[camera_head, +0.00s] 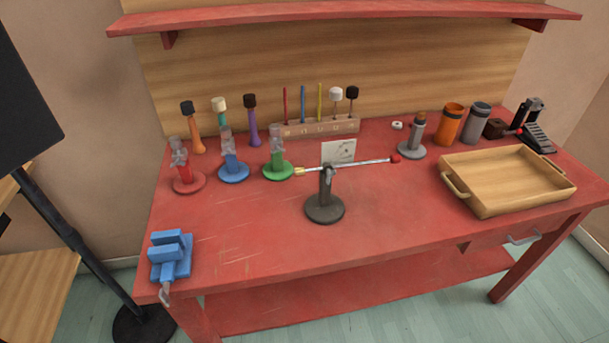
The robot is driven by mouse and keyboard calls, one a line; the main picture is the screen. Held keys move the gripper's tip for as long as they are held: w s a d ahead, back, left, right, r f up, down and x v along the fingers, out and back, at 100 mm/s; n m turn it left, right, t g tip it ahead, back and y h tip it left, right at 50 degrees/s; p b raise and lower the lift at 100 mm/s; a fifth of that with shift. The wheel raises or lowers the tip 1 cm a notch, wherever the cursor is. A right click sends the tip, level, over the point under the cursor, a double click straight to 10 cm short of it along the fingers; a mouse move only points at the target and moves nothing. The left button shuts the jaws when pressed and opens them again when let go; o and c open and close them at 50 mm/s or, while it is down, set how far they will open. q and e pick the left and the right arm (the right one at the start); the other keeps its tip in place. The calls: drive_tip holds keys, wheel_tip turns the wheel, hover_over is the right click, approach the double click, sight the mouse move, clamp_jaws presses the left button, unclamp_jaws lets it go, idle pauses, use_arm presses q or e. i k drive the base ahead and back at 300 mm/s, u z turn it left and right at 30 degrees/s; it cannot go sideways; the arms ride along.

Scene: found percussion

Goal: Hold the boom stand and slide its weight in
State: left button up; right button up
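The boom stand (325,207) stands upright near the middle of the red bench, with a dark round base and a short dark post. A thin silver boom (352,164) crosses the top of the post, rising slightly to the right. I cannot tell for sure which end piece is the sliding weight. Neither of my grippers shows in the head view, and nothing touches the stand.
A blue vise (170,257) sits at the front left. Red, blue (233,172) and green stands line the back left, before a wooden rack (317,127) of sticks. A wooden tray (481,213) stands at the right. A white card (339,150) is behind the boom. The front middle is clear.

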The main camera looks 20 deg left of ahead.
sight(299, 170)
drive_tip(key=z, duration=1.45)
drive_tip(key=i, duration=1.4)
drive_tip(key=u, duration=3.35)
